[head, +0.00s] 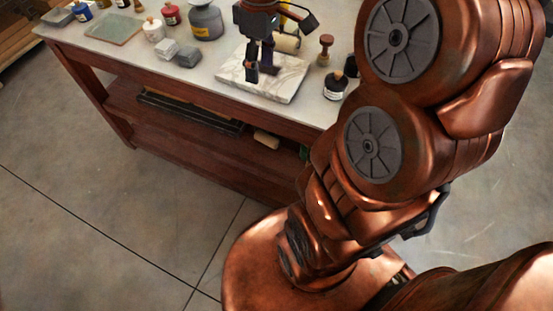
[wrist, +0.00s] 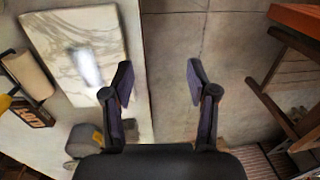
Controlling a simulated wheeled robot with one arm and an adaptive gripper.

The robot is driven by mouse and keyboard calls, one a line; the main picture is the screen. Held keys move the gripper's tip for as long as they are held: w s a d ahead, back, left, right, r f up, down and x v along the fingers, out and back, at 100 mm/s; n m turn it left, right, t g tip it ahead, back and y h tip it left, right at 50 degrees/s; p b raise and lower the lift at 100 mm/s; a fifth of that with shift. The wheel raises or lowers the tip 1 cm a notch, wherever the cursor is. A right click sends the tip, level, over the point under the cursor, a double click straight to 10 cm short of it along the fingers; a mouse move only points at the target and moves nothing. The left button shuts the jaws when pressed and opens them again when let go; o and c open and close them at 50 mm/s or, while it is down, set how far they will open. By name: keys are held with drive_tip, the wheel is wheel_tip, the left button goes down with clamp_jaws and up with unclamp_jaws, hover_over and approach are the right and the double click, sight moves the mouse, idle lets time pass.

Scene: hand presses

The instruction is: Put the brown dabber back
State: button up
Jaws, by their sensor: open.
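My gripper (head: 261,70) is above the white marble slab (head: 288,86) on the table in the head view. In the wrist view my gripper (wrist: 158,82) has its two dark fingers apart with nothing between them; bare grey surface shows beyond. The marble slab (wrist: 110,40) lies left of the fingers there. A small brown, round-topped piece (head: 325,48), which looks like the brown dabber, stands upright on the table right of the slab, apart from my gripper. I do not make it out in the wrist view.
A cream roller (head: 287,43) lies behind the slab. A black bottle (head: 335,86) stands near the table's front right. A glass plate (head: 116,28) lies farther left.

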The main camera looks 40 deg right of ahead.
drive_tip(key=s+a+f+m+g, duration=0.1)
drive_tip(key=s+a+f, duration=0.3)
drive_tip(key=s, duration=0.5)
drive_tip(key=s+a+f+m+h, duration=0.1)
drive_tip(key=s+a+f+m, duration=0.3)
drive_tip(key=s, duration=0.5)
drive_tip(key=shift+s+a+f+m+g, duration=0.3)
drive_tip(key=shift+s+a+g, duration=0.1)
drive_tip(key=shift+a, duration=0.8)
drive_tip(key=s+p+v, duration=0.2)
drive_tip(key=p+v, duration=1)
drive_tip(key=shift+r+t, duration=0.3)
drive_tip(key=shift+r, duration=0.15)
drive_tip(key=shift+c, duration=0.2)
